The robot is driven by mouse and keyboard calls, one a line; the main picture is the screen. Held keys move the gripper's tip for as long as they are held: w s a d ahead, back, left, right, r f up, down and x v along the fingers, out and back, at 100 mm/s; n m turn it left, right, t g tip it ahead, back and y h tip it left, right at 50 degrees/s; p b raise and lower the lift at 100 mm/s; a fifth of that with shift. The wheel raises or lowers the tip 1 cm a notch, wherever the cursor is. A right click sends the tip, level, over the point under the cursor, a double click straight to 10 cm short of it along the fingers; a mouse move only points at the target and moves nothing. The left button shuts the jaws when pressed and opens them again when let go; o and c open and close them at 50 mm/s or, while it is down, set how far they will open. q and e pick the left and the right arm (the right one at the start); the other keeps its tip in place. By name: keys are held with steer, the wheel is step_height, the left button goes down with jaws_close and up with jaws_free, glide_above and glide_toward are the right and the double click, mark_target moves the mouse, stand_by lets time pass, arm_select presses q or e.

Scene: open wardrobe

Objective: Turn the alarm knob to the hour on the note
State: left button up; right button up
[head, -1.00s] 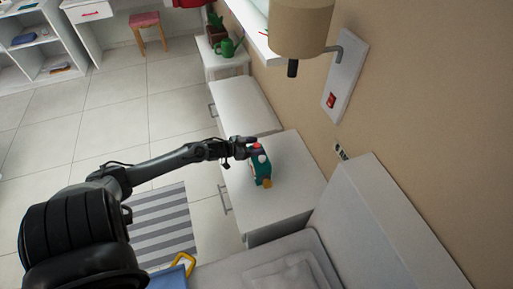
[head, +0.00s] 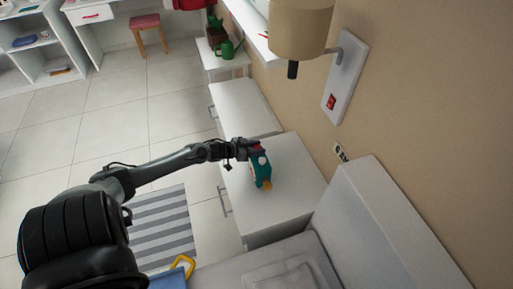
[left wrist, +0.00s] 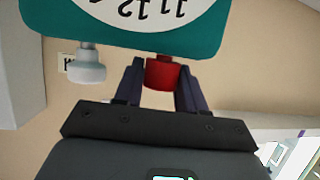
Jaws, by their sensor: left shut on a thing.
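A teal alarm clock (head: 264,177) stands on the white bedside cabinet (head: 292,200). In the left wrist view, the clock (left wrist: 206,43) shows upside down, its white dial (left wrist: 150,12) cut off by the top edge. A red knob (left wrist: 161,73) and a pale grey knob (left wrist: 88,68) stick out from its edge. My left gripper (head: 252,148) is at the clock, its fingers (left wrist: 160,88) shut on the red knob. A small white note (head: 341,153) with dark marks is on the wall behind; it also shows in the left wrist view (left wrist: 67,63), too small to read surely. My right gripper is out of view.
A wall lamp (head: 300,28) hangs above the cabinet, with a red switch (head: 331,103) on its plate. A bed (head: 290,275) with a white headboard (head: 365,225) adjoins the cabinet. The cabinet top around the clock is clear.

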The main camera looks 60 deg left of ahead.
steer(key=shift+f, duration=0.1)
arm_select(q)
steer(key=shift+f+m+h+b, duration=0.1)
steer(key=shift+m+h+b, duration=0.6)
steer(key=shift+m+h, duration=0.15)
steer(key=m+g+h+b, duration=0.1)
steer(key=m+h+b, duration=0.1)
steer(key=b, duration=0.3)
steer(key=m+g+h+b, duration=0.2)
steer(key=m+h+b, duration=0.1)
steer(key=b, duration=0.3)
steer(key=shift+a+f+h, duration=0.1)
steer(key=shift+f+h, duration=0.05)
steer(key=shift+h, duration=0.3)
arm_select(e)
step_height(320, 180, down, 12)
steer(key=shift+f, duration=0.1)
arm_select(q)
steer(key=shift+r+m+g+h+b, duration=0.2)
steer(key=shift+m+g+h+b, duration=0.15)
steer(key=shift+m+b, duration=0.35)
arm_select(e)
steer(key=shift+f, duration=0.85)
arm_select(q)
steer(key=o, duration=1)
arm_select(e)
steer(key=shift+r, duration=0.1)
